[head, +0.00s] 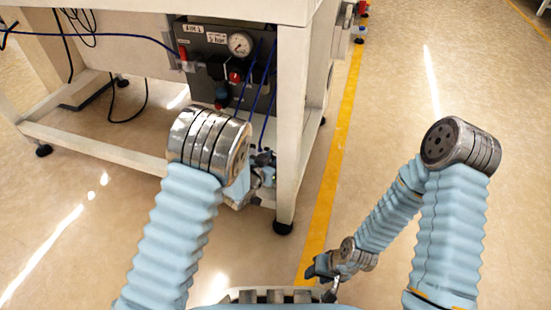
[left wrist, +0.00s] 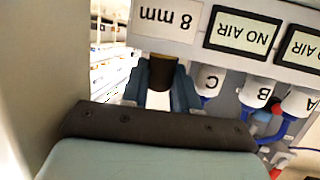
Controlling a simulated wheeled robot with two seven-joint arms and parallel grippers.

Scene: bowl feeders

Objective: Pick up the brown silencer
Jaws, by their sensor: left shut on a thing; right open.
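In the left wrist view, the brown silencer (left wrist: 162,72) is a short dark cylinder with a brownish-yellow upper rim. It sits between the blue fingers of my left gripper (left wrist: 162,90), just below a label reading 8 mm. The gripper is shut on it. I cannot tell whether the silencer is still attached to anything behind it. In the head view my left gripper is mostly hidden behind my left arm, by the bench leg. My right gripper (head: 328,282) is open and empty, low in the middle, away from the bench.
The bench (head: 291,130) carries a dark pneumatic panel (head: 212,42) with a gauge (head: 240,44) and blue hoses. The left wrist view shows NO AIR labels (left wrist: 245,32) and white fittings marked A, B and C (left wrist: 256,92). The floor to the right is clear.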

